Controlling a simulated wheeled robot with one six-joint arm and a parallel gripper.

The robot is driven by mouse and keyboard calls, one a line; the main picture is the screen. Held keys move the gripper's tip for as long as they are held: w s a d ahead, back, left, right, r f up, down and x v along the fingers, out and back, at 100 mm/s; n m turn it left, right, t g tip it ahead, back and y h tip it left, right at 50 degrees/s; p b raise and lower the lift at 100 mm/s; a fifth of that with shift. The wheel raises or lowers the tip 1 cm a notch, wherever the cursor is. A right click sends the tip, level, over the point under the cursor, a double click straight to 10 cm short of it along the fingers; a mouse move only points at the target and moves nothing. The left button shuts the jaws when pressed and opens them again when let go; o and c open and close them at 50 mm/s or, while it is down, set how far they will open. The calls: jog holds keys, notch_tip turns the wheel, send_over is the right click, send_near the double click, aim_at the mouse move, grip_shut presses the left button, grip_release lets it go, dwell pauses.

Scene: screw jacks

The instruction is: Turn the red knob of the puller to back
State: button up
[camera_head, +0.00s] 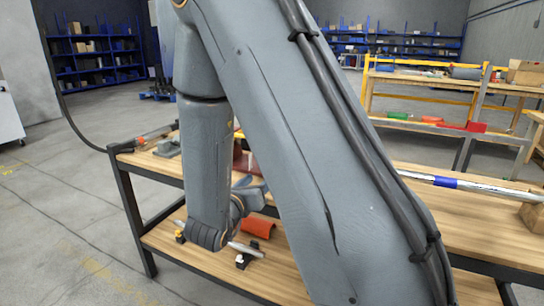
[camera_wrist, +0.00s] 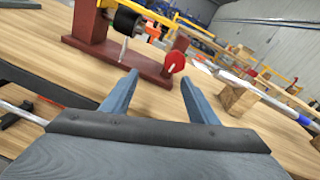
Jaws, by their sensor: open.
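The puller (camera_wrist: 110,52) stands on the wooden table in the wrist view, with a dark red base and frame and a black cylinder. Its red knob (camera_wrist: 175,62) is a round disc at the right end of the base, facing towards me, with a small pale pin at its middle. My gripper (camera_wrist: 159,77) is open and empty. Its two blue-grey fingers point at the puller, short of the knob and apart from it. In the head view the puller (camera_head: 243,160) is mostly hidden behind my arm.
A metal tube with blue tape (camera_head: 446,182) lies on the right of the table. Wooden blocks (camera_wrist: 238,98) stand right of the knob. The lower shelf holds a metal rod (camera_head: 246,249) and an orange piece (camera_head: 258,227). Bare tabletop (camera_wrist: 150,97) lies between the fingers and puller.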

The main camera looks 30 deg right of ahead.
jog(key=shift+s+d+r+m+h, duration=0.2)
jog(key=shift+d+r+m+h, duration=0.15)
jog(key=shift+d+m, duration=0.15)
jog(key=shift+s+d+r+m+h, duration=0.15)
jog(key=shift+d+r+m+h, duration=0.2)
jog(key=shift+m, duration=0.25)
jog(key=shift+w+d+g, duration=0.15)
jog(key=shift+d+g, duration=0.15)
jog(key=shift+p+x, duration=0.35)
jog(key=shift+x, duration=3.2)
jog(key=shift+w+r, duration=0.1)
jog(key=c, duration=1)
jog(key=shift+c, duration=0.2)
